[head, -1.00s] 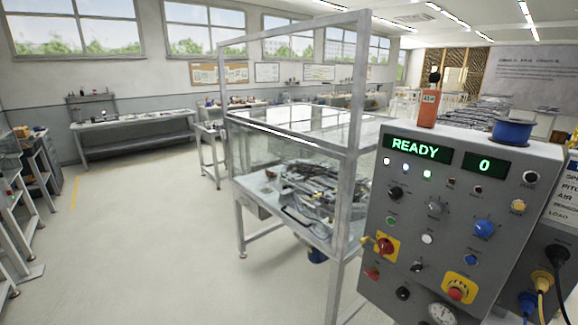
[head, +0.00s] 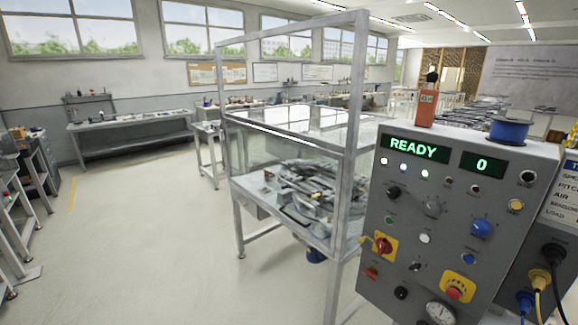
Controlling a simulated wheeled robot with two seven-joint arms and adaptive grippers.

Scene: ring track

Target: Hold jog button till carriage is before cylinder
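A grey control panel (head: 405,215) stands at the right, tilted in the view. Its green displays read READY (head: 414,148) and 0 (head: 482,164). It carries several buttons and knobs, among them a blue one (head: 481,228), a white one (head: 425,238), a yellow one (head: 516,205) and a red one on a yellow plate (head: 454,291). I cannot tell which is the jog button. A framed, clear-walled enclosure (head: 350,165) left of the panel holds grey machinery (head: 300,187). The carriage and cylinder cannot be told apart in it. Neither gripper shows.
A blue spool (head: 508,131) and an orange block (head: 426,108) sit on top of the panel. Cables with yellow and blue plugs (head: 539,279) hang at its right side. Benches (head: 130,125) line the far wall. The floor (head: 140,240) at left is clear.

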